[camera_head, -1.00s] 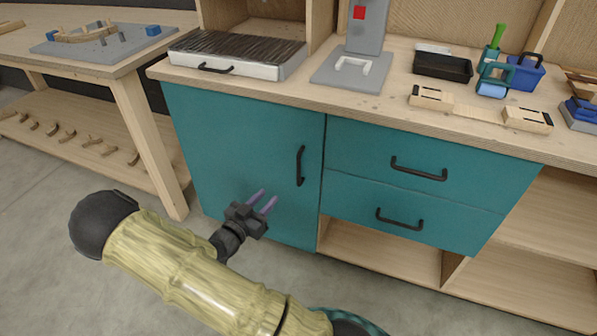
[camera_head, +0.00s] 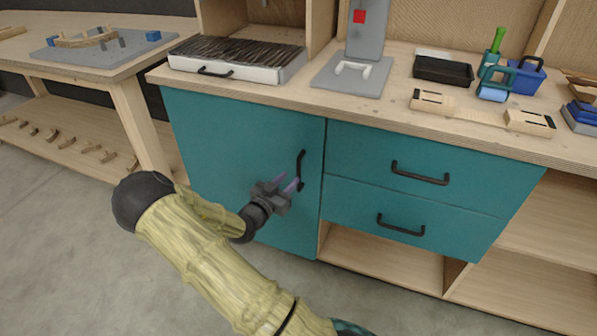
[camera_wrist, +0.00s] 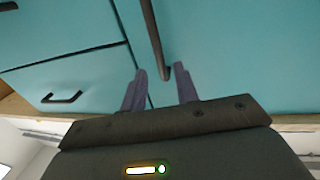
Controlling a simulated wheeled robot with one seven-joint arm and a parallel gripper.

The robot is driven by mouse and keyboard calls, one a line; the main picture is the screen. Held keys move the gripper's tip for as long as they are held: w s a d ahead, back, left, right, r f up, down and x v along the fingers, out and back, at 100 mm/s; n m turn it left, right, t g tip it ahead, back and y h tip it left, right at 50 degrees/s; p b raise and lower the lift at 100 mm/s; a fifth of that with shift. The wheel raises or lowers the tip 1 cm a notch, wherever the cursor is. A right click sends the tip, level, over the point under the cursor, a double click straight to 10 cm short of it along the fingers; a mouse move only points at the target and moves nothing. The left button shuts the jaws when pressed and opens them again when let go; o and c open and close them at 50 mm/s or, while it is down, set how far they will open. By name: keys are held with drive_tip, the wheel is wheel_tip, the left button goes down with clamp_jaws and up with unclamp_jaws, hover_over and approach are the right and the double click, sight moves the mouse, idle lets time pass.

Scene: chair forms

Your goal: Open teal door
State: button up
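The teal door (camera_head: 225,150) is the left front of the workbench cabinet and looks closed. Its black vertical bar handle (camera_head: 301,165) is near the door's right edge. My gripper (camera_head: 289,184) is at the lower end of this handle. In the wrist view, the purple fingers of my gripper (camera_wrist: 160,72) are apart, and the lower end of the handle (camera_wrist: 157,50) shows between their tips. Whether a finger touches the handle I cannot tell.
Two teal drawers with black handles (camera_head: 420,173) are right of the door. Open wooden shelves (camera_head: 385,265) lie below and right. The worktop (camera_head: 330,100) above holds trays and tools. A wooden table (camera_head: 130,65) stands at left.

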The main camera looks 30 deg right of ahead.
sight(299, 169)
drive_tip(key=b+x, duration=0.1)
drive_tip(key=x, duration=0.5)
drive_tip(key=shift+w+d, duration=0.15)
drive_tip(key=shift+d, duration=0.1)
drive_tip(key=shift+c, duration=0.4)
clamp_jaws()
